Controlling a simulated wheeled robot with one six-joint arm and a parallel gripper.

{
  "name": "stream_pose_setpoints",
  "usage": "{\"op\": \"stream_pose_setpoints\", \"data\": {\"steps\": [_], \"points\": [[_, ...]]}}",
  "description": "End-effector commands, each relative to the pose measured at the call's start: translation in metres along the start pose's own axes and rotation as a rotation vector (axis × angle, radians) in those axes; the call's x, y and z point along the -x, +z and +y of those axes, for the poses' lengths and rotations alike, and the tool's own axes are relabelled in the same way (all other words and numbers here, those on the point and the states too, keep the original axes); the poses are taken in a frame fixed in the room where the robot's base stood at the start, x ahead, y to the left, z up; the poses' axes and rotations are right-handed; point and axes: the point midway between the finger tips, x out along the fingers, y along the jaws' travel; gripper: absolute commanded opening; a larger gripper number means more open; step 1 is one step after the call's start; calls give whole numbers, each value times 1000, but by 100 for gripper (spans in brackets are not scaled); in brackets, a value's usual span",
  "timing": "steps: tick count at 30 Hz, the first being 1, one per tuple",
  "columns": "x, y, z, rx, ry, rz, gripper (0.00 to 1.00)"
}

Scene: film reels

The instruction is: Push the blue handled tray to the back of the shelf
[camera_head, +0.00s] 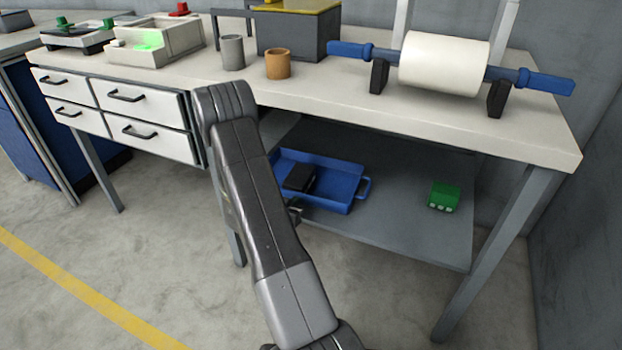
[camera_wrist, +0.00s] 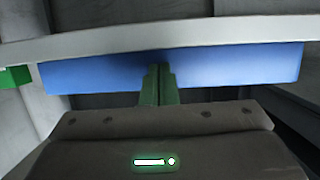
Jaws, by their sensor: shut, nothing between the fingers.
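The blue handled tray (camera_head: 340,190) lies on the lower grey shelf under the workbench, with a handle at its right end. A dark block (camera_head: 300,178) sits inside it. My arm hides the tray's left front part. In the wrist view the tray (camera_wrist: 230,72) shows as a wide blue wall across the picture. My gripper (camera_wrist: 158,72) is shut and empty, its green fingertips in front of the middle of that wall. I cannot tell whether they touch it. In the head view the gripper is mostly hidden behind my arm.
A green box (camera_head: 444,196) stands on the shelf (camera_head: 400,235) right of the tray; it also shows in the wrist view (camera_wrist: 14,77). The bench top (camera_head: 350,105) overhangs the shelf. White drawers (camera_head: 150,135) are at left, a bench leg (camera_head: 490,255) at right.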

Motion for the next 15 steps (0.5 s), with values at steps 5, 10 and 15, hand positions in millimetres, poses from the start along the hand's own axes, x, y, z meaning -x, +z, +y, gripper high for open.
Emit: {"op": "stream_pose_setpoints", "data": {"steps": [5,10,15], "points": [[-7,-2,0,-1,0,0,0],[-14,-4,0,-1,1,0,0],[-20,-6,0,-1,1,1,0]]}}
